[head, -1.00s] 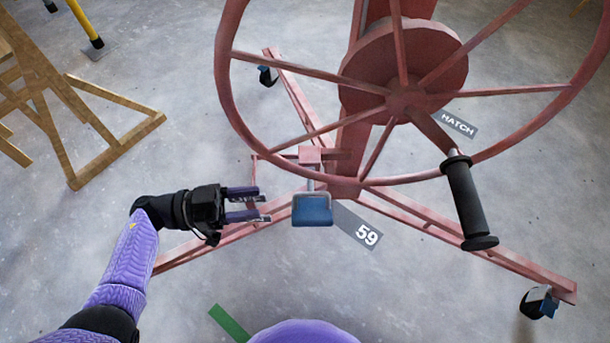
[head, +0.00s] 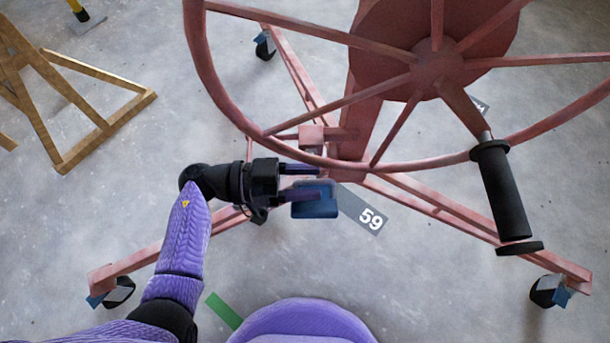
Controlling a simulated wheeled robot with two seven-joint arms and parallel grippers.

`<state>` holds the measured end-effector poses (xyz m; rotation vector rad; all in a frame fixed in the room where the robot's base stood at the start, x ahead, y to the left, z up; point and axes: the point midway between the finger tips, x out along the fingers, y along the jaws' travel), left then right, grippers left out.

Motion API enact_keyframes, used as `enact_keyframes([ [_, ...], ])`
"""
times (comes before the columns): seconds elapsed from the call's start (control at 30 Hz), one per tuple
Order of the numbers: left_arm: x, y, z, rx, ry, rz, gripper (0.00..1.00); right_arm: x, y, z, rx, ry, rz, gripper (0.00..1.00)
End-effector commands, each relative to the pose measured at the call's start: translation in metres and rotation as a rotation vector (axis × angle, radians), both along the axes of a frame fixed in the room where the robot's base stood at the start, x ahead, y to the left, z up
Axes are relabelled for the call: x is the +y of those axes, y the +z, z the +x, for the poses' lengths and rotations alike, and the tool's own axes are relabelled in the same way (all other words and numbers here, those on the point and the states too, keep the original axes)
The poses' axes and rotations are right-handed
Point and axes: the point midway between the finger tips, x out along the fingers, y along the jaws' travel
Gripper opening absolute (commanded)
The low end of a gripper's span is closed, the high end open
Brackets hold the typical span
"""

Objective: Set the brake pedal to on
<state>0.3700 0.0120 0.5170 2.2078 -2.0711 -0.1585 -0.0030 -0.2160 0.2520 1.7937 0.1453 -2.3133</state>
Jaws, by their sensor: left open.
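The brake pedal (head: 316,207) is a small blue plate on the red panel lift, low at the centre where the base legs meet. My left gripper (head: 312,182) comes in from the left and is open. Its fingers point right; the nearer finger overlaps the pedal in the picture and the farther one lies beyond the pedal's far edge. I cannot tell whether a finger touches the pedal. My right gripper is not in view.
The red wheel (head: 389,164) with a black crank handle (head: 503,190) stands over the base. Red legs (head: 440,205) on casters (head: 548,290) spread across the floor. A label reading 59 (head: 364,211) is beside the pedal. A wooden trestle (head: 105,125) stands at left.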

Motion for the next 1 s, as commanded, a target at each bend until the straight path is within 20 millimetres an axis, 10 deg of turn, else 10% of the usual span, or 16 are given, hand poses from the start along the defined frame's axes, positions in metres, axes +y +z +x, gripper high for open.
enact_keyframes([
  [0.3,0.0003,-0.0001,0.0001,0.000,0.001,0.000,0.00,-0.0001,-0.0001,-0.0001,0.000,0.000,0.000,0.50],
  [1.0,0.0009,-0.0005,0.0008,-0.001,0.004,0.002,0.00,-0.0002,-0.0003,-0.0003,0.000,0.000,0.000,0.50],
])
